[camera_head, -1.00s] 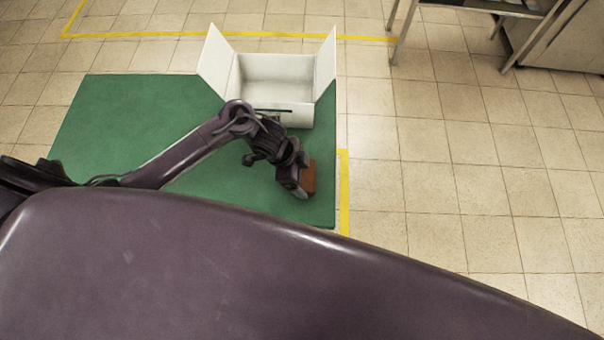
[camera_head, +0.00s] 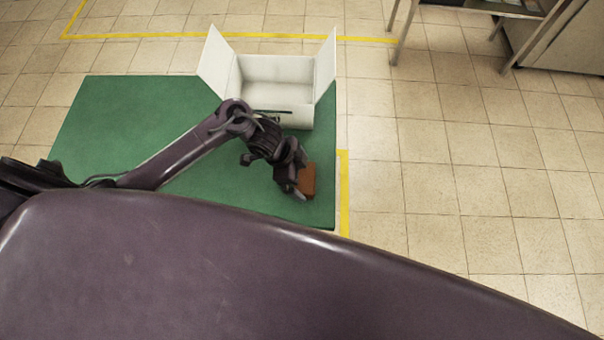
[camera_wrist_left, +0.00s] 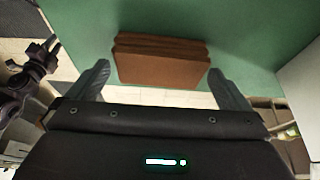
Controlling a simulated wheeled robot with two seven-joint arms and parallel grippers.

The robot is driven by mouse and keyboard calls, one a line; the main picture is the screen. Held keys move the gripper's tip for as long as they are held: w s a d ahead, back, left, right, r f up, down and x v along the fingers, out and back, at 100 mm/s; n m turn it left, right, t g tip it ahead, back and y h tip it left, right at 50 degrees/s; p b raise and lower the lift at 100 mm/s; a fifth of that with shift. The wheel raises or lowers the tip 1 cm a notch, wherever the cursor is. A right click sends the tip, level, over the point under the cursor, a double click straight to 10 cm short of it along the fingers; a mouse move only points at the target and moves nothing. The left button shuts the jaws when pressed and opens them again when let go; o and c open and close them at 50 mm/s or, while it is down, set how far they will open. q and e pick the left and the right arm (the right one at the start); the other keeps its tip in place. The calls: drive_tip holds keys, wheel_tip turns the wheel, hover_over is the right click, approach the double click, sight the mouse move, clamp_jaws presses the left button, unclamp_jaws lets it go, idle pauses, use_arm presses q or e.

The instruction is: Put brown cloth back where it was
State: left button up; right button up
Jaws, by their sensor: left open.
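The brown cloth (camera_head: 308,181) looks like a thick folded block and is at the right edge of the green surface. My left gripper (camera_head: 299,190) is beside it, on its left, and hides part of it in the head view. In the left wrist view the cloth (camera_wrist_left: 160,65) shows its layered folds between and just ahead of the spread fingers of my left gripper (camera_wrist_left: 158,72). The gripper is open, with a gap visible on each side of the cloth. I cannot tell whether a finger touches it.
A white open box (camera_head: 275,68) with raised flaps stands at the back right of the green surface (camera_head: 115,120), close behind my left arm. The left part of that surface is bare. Yellow lines mark the tiled floor, and a metal-legged table (camera_head: 402,35) is at the upper right.

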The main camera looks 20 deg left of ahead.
use_arm(q)
drive_tip(key=p+v, duration=0.1)
drive_tip(key=v, duration=0.9)
drive_tip(key=shift+r, duration=0.3)
drive_tip(key=shift+s+a+f, duration=0.1)
drive_tip(key=shift+s, duration=0.1)
